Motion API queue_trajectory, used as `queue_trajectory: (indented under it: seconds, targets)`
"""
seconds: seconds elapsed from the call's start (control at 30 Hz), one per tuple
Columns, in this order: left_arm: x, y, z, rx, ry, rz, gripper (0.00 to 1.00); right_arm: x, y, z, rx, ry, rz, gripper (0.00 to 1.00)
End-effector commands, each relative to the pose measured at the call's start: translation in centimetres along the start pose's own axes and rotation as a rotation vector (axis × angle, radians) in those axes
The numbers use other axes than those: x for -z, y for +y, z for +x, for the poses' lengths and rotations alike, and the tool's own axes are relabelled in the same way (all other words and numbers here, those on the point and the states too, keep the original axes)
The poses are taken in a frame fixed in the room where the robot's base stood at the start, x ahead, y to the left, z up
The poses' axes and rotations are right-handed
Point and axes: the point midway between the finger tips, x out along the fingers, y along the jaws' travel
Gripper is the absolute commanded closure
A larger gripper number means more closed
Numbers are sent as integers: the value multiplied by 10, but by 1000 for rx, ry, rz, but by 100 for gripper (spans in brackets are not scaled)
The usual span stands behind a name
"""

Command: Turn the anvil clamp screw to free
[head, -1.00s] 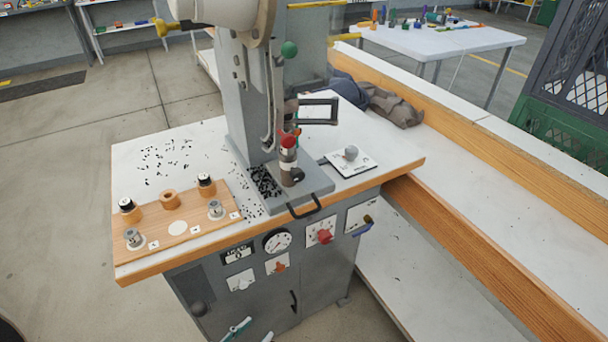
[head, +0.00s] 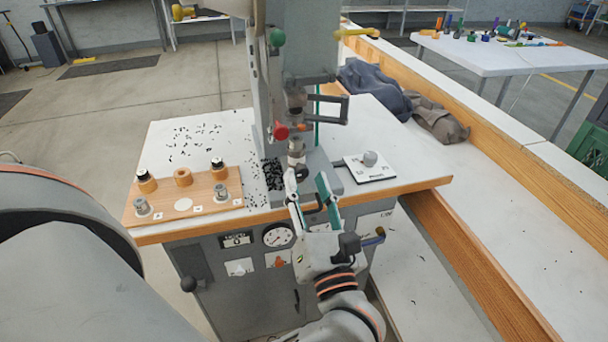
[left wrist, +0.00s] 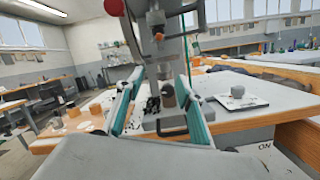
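The eyelet press (head: 292,45) stands on a white-topped bench. Its metal anvil post (head: 296,148) rises from the grey base. A small dark knob, which looks like the anvil clamp screw (head: 303,171), sits low on the front of the post. My left gripper (head: 307,180) is open in front of the post, its two fingers pointing at it. In the left wrist view, the dark screw (left wrist: 168,96) shows between the spread fingers, seemingly beyond them. Whether a finger touches it cannot be told. My right gripper is out of view.
A wooden rack (head: 235,188) with several dies stands left of the press. A white plate with a grey knob (head: 370,159) lies at right. A black handle (left wrist: 172,132) is at the base's front edge. Small dark bits are scattered on the bench.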

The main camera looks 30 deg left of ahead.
Motion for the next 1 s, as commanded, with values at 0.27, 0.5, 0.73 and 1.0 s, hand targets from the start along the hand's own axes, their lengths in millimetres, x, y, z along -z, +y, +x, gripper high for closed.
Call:
queue_trajectory:
  seconds: [0.27, 0.5, 0.73, 1.0]
  targets:
    - [26, -20, -8, 57, 212, -220, 63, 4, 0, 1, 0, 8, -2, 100]
    - [32, -22, 20, 56, 216, -226, 63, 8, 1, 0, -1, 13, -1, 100]
    - [40, -25, 52, 57, 216, -225, 63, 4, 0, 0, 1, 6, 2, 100]
    - [44, -26, 66, 57, 218, -223, 63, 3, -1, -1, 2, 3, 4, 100]
